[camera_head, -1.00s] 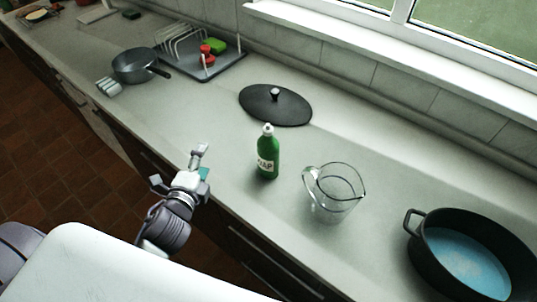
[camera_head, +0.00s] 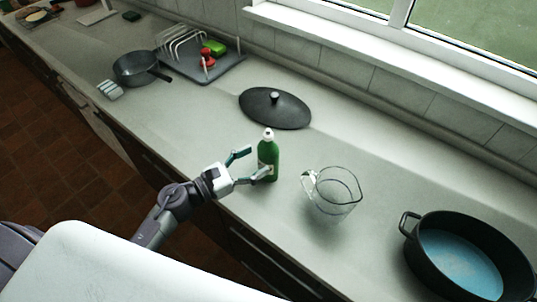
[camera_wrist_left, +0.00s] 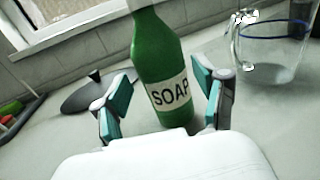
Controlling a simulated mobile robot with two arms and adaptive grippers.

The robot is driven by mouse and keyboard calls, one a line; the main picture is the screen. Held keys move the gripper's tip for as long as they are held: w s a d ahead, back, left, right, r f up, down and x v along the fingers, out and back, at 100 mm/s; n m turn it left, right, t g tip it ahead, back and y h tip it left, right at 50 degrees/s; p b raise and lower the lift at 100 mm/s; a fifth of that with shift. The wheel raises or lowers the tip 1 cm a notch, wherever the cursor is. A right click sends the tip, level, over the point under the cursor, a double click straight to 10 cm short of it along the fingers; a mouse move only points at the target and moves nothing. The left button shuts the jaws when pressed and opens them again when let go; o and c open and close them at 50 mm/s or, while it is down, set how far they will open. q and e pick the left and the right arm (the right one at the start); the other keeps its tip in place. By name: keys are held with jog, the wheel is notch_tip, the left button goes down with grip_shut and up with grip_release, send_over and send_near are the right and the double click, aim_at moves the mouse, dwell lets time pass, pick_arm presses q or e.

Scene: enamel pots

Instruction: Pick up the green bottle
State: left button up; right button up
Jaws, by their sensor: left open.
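The green bottle (camera_head: 267,157) stands upright on the counter, with a white cap and a white label. In the left wrist view the bottle (camera_wrist_left: 160,58) shows its label reading SOAP. My left gripper (camera_head: 256,164) is open at the bottle's near left side. In the left wrist view my left gripper's two teal-padded fingers (camera_wrist_left: 162,100) are spread on either side of the bottle's lower part, with gaps between pads and bottle. The bottle's base is partly hidden by a finger in the head view. My right gripper is not in view.
A glass measuring jug (camera_head: 333,192) stands just right of the bottle. A black lid (camera_head: 275,107) lies behind it. A pan (camera_head: 135,68) and a dish rack (camera_head: 205,66) stand at the far left.

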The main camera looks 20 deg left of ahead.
aim_at(277, 151)
pick_arm(q)
jog(key=shift+x, duration=0.95)
jog(key=p+x, duration=0.3)
jog(key=x, duration=0.2)
jog(key=shift+s+d, duration=0.1)
jog(key=shift+w+d+f, duration=0.2)
jog(key=shift+s, duration=0.1)
jog(key=shift+c, duration=0.4)
jog(key=shift+r, duration=0.1)
grip_shut()
